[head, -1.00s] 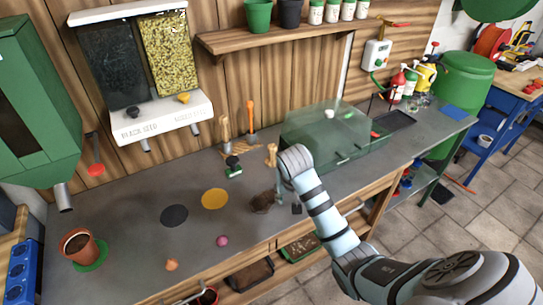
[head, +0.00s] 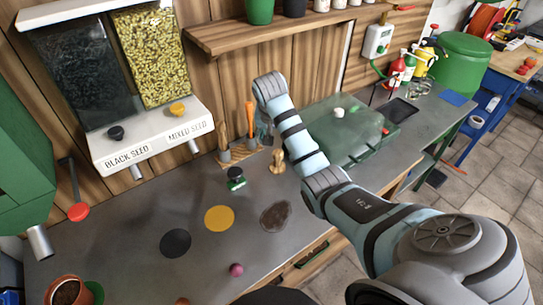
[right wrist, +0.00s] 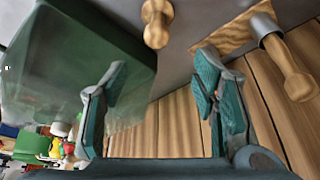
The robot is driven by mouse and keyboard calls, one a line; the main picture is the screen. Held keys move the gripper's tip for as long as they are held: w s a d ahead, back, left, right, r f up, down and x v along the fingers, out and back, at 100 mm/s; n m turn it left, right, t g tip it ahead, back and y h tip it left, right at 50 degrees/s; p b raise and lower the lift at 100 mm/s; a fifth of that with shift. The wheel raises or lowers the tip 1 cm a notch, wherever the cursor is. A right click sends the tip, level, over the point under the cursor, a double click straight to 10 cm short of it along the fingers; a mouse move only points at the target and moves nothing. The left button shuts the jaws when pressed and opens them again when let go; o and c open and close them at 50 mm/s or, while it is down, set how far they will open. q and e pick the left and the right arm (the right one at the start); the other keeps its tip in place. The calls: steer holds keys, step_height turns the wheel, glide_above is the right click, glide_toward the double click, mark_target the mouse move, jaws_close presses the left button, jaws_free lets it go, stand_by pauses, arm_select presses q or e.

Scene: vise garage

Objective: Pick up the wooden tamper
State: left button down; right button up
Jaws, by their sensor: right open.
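The wooden tamper (head: 277,162) stands on the grey bench in the head view, in front of the small tool rack. In the right wrist view the wooden tamper (right wrist: 155,24) shows at the top, beyond the fingertips and between them in width. My right gripper (head: 264,130) is beside the rack, behind the tamper, partly hidden by its own arm. In the right wrist view the right gripper (right wrist: 160,85) has its teal fingers wide apart with nothing between them. My left gripper is not in view.
The wooden tool rack (head: 238,154) holds upright tools, including an orange-handled one (head: 250,118). A wooden handle (right wrist: 288,72) is close to one finger. A green translucent box (head: 345,130) stands right of the tamper. A small green-and-black stamp (head: 236,179) and coloured discs lie nearby.

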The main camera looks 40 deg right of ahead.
mark_target(278, 153)
steer(key=f, duration=0.2)
steer(key=d+f, duration=0.1)
steer(key=f, duration=0.2)
steer(key=shift+d+f+b, duration=0.1)
steer(key=shift+d+b, duration=0.1)
steer(key=shift+b, duration=0.2)
steer(key=x, duration=0.3)
steer(key=b+x, duration=0.1)
steer(key=x, duration=0.2)
steer(key=shift+w+a+f, duration=0.1)
steer(key=shift+w+f, duration=0.15)
steer(key=shift+w, duration=0.05)
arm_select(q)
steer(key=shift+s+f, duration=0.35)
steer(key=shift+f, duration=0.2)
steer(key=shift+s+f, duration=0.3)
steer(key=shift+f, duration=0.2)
arm_select(e)
steer(key=shift+s+r, duration=0.15)
steer(key=shift+c, duration=0.3)
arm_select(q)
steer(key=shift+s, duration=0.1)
arm_select(e)
jaws_close()
